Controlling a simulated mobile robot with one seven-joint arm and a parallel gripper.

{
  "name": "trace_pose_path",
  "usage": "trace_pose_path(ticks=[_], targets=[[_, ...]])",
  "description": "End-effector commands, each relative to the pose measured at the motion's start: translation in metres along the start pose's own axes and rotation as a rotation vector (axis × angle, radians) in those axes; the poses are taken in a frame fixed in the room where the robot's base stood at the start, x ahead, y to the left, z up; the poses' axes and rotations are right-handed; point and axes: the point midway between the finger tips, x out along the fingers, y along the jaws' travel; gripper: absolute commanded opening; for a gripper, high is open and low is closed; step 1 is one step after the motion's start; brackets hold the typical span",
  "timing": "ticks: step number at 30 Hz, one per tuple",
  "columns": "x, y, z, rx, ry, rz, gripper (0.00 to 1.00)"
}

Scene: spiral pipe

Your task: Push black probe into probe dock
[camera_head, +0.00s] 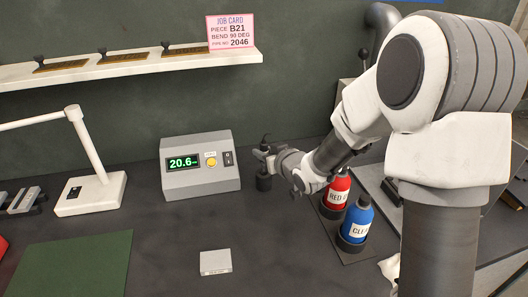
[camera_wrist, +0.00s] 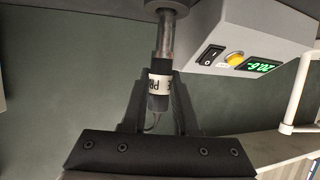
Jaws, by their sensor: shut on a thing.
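The black probe (camera_wrist: 158,102) has a white lettered band and a metal shaft, and a thin cable trails from its end in the wrist view. In the head view my gripper (camera_head: 267,154) is just right of the meter, and the probe's dark top (camera_head: 267,139) shows above the fingers. The probe dock (camera_head: 264,183) is a small black cylinder standing upright below the gripper. In the wrist view the shaft meets the dark round dock (camera_wrist: 168,6); how deep it sits I cannot tell.
The grey meter (camera_head: 201,178) reads 20.6 and stands close left of the dock. A red bottle (camera_head: 337,190) and a blue bottle (camera_head: 355,222) stand in a holder at right, near my arm. A small light block (camera_head: 215,262) lies in front; bench around it is clear.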

Motion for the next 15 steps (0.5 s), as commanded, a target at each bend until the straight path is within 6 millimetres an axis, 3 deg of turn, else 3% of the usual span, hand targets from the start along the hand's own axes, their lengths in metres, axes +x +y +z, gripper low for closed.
trace_pose_path(ticks=[15], targets=[[0.005, 0.0, 0.013, 0.0, 0.001, 0.0, 0.0]])
